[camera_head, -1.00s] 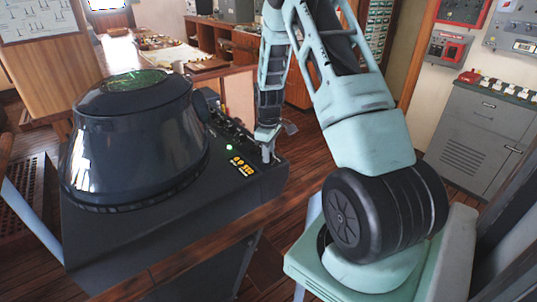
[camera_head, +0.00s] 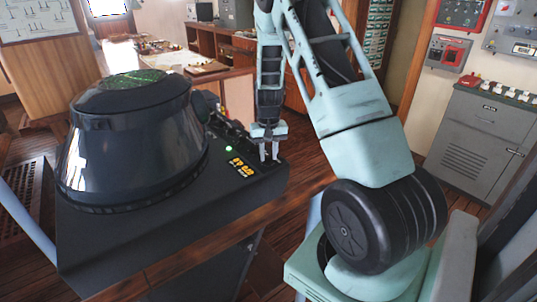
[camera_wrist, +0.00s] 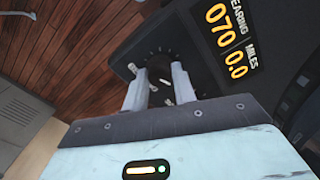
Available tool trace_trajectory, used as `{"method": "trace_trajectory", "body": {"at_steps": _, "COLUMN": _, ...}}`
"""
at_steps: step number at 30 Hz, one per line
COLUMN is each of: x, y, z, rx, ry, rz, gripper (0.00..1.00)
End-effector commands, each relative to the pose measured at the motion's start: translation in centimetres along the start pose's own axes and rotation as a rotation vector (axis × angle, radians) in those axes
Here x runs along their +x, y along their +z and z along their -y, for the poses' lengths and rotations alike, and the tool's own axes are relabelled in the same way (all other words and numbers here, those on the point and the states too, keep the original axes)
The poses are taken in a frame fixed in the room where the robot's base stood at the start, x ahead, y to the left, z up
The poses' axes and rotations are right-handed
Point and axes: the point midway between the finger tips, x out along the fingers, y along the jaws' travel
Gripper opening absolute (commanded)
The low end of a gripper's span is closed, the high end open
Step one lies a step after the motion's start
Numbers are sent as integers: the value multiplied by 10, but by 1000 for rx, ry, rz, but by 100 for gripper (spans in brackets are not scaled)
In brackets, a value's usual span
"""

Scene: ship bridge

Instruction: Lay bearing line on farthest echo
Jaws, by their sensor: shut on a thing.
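The radar console (camera_head: 150,235) carries a dark hood (camera_head: 140,135) with a green screen (camera_head: 132,80) on top; echoes and bearing line are too small to make out. My gripper (camera_head: 269,158) points down at the console's right end. In the wrist view its two fingers (camera_wrist: 160,88) are shut on a dark round knob (camera_wrist: 161,74), which they partly hide. White marks surround the knob. The yellow readout (camera_wrist: 226,40) beside it shows bearing 070 and miles 0.0; it also shows in the head view (camera_head: 240,168).
A green light (camera_head: 228,149) glows on the console near the readout. A wooden edge (camera_head: 200,245) runs along the console's front. A chart table (camera_head: 190,58) stands behind. A grey cabinet (camera_head: 480,135) stands at the right. Wooden floor lies between.

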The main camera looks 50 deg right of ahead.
Motion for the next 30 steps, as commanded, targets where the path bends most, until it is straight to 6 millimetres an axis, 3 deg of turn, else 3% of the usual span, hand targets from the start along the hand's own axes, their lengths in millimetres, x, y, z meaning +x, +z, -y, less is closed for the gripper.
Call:
{"method": "trace_trajectory", "body": {"at_steps": 15, "x": -1, "y": -1, "z": 0, "rx": 462, "ry": -1, "rz": -2, "gripper": 4}}
{"method": "trace_trajectory", "body": {"at_steps": 30, "x": -2, "y": -1, "z": 0, "rx": 685, "ry": -2, "rz": -3, "gripper": 4}}
